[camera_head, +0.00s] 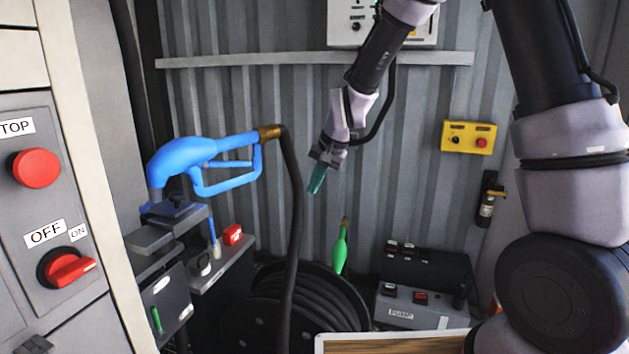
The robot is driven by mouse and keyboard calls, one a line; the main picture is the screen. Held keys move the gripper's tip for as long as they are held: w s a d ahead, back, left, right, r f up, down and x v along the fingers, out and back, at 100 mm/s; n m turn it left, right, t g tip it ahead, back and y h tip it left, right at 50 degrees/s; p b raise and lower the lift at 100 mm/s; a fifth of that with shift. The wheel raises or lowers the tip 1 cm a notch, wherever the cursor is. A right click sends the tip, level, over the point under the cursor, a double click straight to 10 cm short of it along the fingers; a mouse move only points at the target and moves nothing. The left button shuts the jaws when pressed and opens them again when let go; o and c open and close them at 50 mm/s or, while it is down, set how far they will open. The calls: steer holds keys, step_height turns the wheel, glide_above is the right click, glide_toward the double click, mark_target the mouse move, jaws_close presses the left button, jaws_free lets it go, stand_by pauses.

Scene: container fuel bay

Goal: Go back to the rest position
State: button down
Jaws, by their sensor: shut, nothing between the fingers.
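My gripper (317,179) hangs at the end of my arm in the upper middle of the head view. Its green fingertips point down and a little left. They are shut and hold nothing. The gripper is in the air in front of the corrugated wall, to the right of the hanging black hose. It touches nothing that I can see.
A blue fuel nozzle (215,160) sits in its holder at left, with its black hose (293,220) hanging down. A hose reel (300,305) stands below. A control panel (20,190) is at far left.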

steer(key=s+d+r+t, duration=0.1)
steer(key=s+d+r, duration=0.3)
steer(key=d+r, duration=0.7)
steer(key=s+d+r+t+h, duration=0.1)
steer(key=s+d+r, duration=0.4)
steer(key=s+d, duration=0.2)
steer(key=s+d+r+t, duration=0.1)
steer(key=s+d+r, duration=0.4)
steer(key=s, duration=0.6)
steer(key=shift+s+d+m+t+h, duration=0.3)
steer(key=shift+d+m+h, duration=0.1)
steer(key=shift+d, duration=0.55)
